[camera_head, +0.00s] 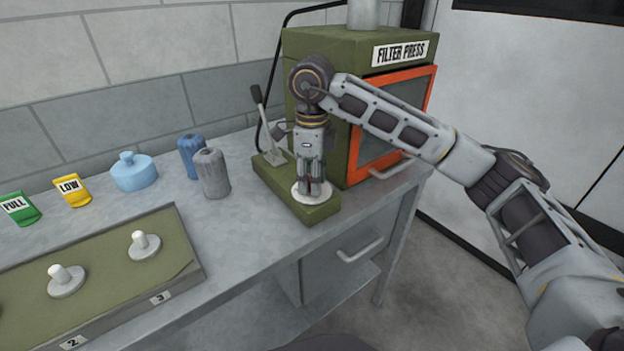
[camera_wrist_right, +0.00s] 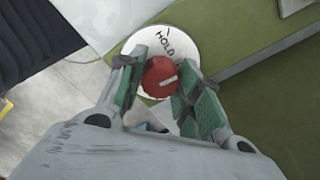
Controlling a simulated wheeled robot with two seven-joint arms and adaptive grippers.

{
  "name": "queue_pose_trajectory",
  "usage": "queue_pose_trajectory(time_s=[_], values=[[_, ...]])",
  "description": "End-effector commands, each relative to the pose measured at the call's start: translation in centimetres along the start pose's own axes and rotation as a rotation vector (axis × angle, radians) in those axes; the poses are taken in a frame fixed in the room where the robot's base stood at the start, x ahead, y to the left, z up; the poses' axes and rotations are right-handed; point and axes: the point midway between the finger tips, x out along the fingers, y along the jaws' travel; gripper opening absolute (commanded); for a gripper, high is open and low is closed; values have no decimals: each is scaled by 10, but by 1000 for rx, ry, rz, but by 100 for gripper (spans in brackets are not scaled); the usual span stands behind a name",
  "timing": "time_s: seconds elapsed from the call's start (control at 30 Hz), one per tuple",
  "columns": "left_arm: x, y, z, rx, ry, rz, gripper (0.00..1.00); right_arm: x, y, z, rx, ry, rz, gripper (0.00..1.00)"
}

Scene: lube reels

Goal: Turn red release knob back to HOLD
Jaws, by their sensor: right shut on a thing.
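The red release knob (camera_wrist_right: 160,77) sits on a round white dial plate (camera_wrist_right: 187,41) in the right wrist view. The word HOLD is printed on the plate, above the knob in that view. A pale pointer mark on the knob points right and slightly up, not straight at the word. My right gripper (camera_wrist_right: 160,85) is shut on the knob, a green-padded finger on each side. In the head view my right gripper (camera_head: 312,180) points down over the white plate (camera_head: 312,195) on the green base (camera_head: 300,208), and its fingers hide the knob. My left gripper is out of view.
The green filter press (camera_head: 330,50) with an orange-framed door (camera_head: 395,120) stands just behind. A lever (camera_head: 264,118) rises beside the gripper. Blue and grey cylinders (camera_head: 212,173), a light-blue pot (camera_head: 134,171) and a green tray (camera_head: 100,270) with white pegs lie left.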

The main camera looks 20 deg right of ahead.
Motion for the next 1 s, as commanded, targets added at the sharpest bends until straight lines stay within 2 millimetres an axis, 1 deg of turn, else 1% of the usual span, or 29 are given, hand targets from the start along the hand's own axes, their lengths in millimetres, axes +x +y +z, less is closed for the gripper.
queue_pose_trajectory(time_s=[0.07, 0.37, 0.57, 0.9, 1.0], values=[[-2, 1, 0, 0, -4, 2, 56, 0, -1, 0, -57, -2, -2, 10], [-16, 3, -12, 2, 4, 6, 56, 0, -1, 0, -288, -2, -3, 10], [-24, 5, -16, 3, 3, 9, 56, 0, -1, 0, -442, -2, -3, 10], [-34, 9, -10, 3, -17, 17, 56, 0, 0, 0, -694, -2, -2, 10], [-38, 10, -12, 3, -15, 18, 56, 0, 0, 0, -755, -2, -2, 10]])
